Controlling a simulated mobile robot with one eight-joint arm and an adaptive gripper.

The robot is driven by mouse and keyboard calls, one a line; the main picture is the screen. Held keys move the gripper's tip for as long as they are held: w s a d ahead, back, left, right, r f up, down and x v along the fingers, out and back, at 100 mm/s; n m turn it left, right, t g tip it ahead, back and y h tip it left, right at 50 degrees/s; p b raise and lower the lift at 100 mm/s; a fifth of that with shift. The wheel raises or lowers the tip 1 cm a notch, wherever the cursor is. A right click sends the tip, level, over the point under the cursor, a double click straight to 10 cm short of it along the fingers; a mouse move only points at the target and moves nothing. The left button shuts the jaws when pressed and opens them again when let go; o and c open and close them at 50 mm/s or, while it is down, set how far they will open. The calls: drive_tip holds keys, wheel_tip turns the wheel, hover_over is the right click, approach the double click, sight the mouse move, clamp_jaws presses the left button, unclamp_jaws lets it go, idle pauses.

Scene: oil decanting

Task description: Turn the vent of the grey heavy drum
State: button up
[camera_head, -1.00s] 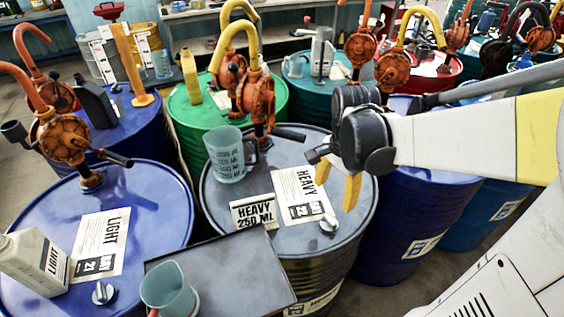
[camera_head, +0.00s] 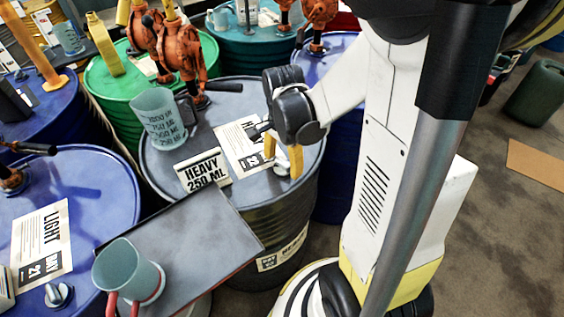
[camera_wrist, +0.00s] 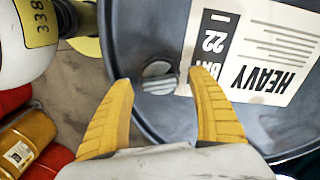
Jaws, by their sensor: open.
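The grey heavy drum (camera_head: 291,206) stands in the middle of the head view, with a HEAVY label sheet (camera_head: 240,143) and a "HEAVY 250 ML" card (camera_head: 203,171) on its lid. Its vent (camera_wrist: 159,77), a silver knob with a raised grip bar, sits near the lid's rim. In the wrist view it lies between and just beyond my fingertips. My gripper (camera_wrist: 163,75) is open with two yellow fingers, one to each side of the vent, and I see no contact. In the head view my gripper (camera_head: 288,160) partly covers the vent (camera_head: 281,167).
A clear measuring jug (camera_head: 158,122) stands on the heavy drum's lid. A grey tray (camera_head: 190,250) with another jug (camera_head: 126,270) is in front. The blue light drum (camera_head: 95,175) is at left, a green drum (camera_head: 108,82) behind. Orange pumps (camera_head: 180,50) rise behind the lid.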

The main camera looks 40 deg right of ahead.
drive_tip(key=c, duration=1.2)
drive_tip(key=shift+o, duration=0.2)
drive_tip(key=shift+n, duration=0.3)
drive_tip(key=n, duration=0.3)
drive_tip(key=shift+n, duration=0.3)
drive_tip(key=n, duration=0.4)
drive_tip(key=shift+n, duration=0.3)
drive_tip(key=n, duration=0.4)
drive_tip(key=shift+n, duration=0.3)
drive_tip(key=shift+a+n, duration=0.1)
drive_tip(key=shift+n, duration=2.1)
